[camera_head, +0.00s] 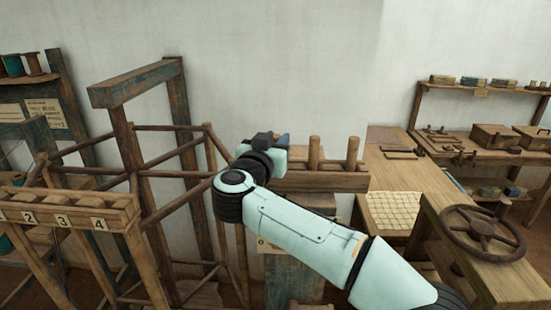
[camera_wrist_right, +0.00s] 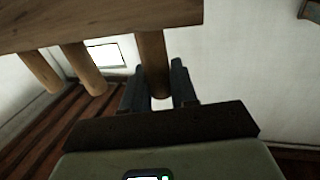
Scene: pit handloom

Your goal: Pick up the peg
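Upright wooden pegs stand in a wooden rail (camera_head: 325,181) in the head view; two show clear, a nearer peg (camera_head: 314,153) and a right peg (camera_head: 353,152). My right gripper (camera_head: 268,140) is at the rail's left part, where the hand hides what is behind it. In the right wrist view, the scene looks inverted. One peg (camera_wrist_right: 153,62) lies between the two dark fingers of my right gripper (camera_wrist_right: 159,80), close to both; I cannot tell if they touch it. Two other pegs (camera_wrist_right: 82,68) (camera_wrist_right: 40,72) stand to the left. My left gripper is not in view.
A wooden table (camera_head: 395,172) and a handwheel (camera_head: 482,232) are at the right. Shelves with boxes (camera_head: 495,135) stand at the back right. A timber frame (camera_head: 130,85) and a numbered rack (camera_head: 65,205) crowd the left. Clear wall is behind the rail.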

